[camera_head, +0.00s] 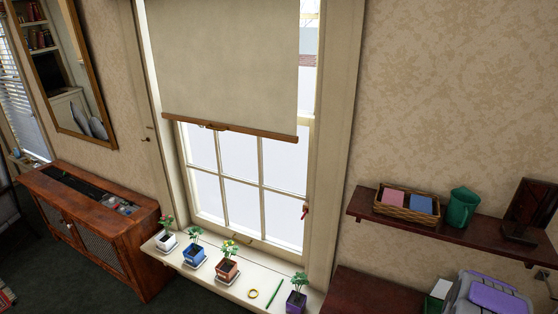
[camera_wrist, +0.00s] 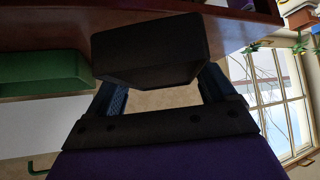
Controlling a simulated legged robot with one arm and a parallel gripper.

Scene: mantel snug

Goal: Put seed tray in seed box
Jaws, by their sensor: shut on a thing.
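A black tray-like block, taken as the seed tray (camera_wrist: 150,45), is held between the two dark fingers of my gripper (camera_wrist: 156,82) in the wrist view. The fingers are closed against its sides. A green box (camera_wrist: 42,72) lies to the left of the tray, apart from it, and its inside is hidden. I cannot tell for certain whether it is the seed box. In the head view a green-and-white object (camera_head: 436,296) shows beside my grey and purple arm at the lower right. The fingers and the held tray are hidden there.
A brown shelf (camera_head: 470,233) carries a wicker basket (camera_head: 402,213), a green pitcher (camera_head: 461,207) and a dark wooden object (camera_head: 528,210). A lower brown surface (camera_head: 365,292) lies beneath it. The windowsill (camera_head: 205,277) holds several potted plants. A wooden cabinet (camera_head: 120,240) stands left.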

